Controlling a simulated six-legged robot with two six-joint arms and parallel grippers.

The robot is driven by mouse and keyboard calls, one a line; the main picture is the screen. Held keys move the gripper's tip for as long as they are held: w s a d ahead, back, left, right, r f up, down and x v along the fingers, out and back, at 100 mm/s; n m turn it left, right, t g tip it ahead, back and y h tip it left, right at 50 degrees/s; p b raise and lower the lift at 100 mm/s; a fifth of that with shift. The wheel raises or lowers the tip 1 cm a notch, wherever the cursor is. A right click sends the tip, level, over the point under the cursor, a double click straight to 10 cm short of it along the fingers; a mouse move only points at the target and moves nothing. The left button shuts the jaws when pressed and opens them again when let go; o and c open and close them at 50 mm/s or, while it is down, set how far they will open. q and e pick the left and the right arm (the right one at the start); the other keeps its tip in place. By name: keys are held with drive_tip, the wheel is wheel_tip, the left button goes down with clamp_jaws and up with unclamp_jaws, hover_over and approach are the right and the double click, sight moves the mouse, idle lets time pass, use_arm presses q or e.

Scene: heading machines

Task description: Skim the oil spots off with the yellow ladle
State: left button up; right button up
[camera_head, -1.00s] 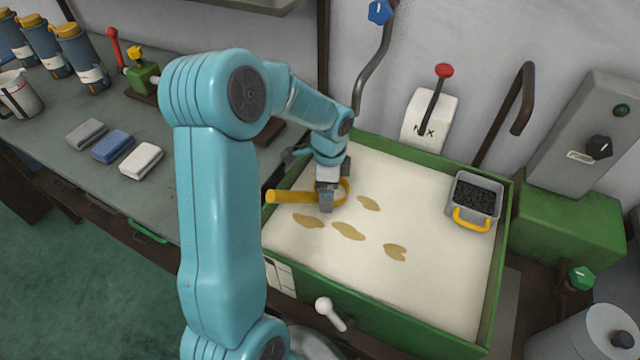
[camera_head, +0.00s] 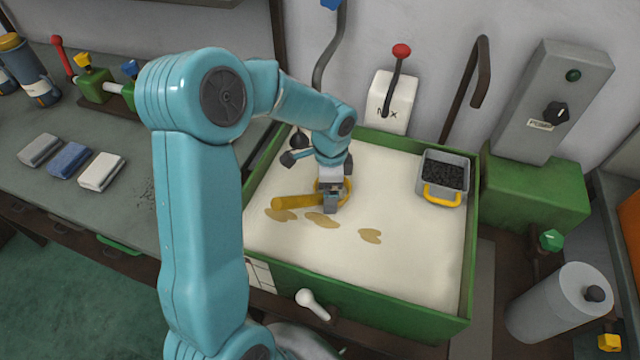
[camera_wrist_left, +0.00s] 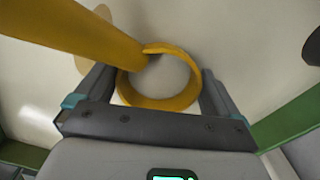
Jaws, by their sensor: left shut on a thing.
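My left gripper (camera_head: 332,205) is shut on the yellow ladle (camera_head: 294,201), over the pale liquid in the green-walled tank (camera_head: 390,305). The ladle's handle points left. In the left wrist view the ladle's round yellow rim (camera_wrist_left: 160,101) lies between my fingers (camera_wrist_left: 155,95), with a pale inside. I cannot tell whether it touches the liquid. Three tan oil spots show: left (camera_head: 281,215), middle (camera_head: 322,220) and right (camera_head: 370,236). The left and middle ones lie just in front of the ladle. A tan patch (camera_wrist_left: 97,40) shows beside the handle in the wrist view. My right gripper is out of view.
A grey box of black pieces with a yellow handle (camera_head: 442,197) sits at the tank's back right corner. A white lever unit (camera_head: 390,102) stands behind the tank. Folded cloths (camera_head: 70,160) lie on the left bench. The tank's front and right are open.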

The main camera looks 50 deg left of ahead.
use_arm(q)
drive_tip(key=shift+w+d, duration=3.25)
drive_tip(key=shift+d, duration=2.65)
wheel_tip(320, 180, up, 12)
drive_tip(key=p, duration=0.9)
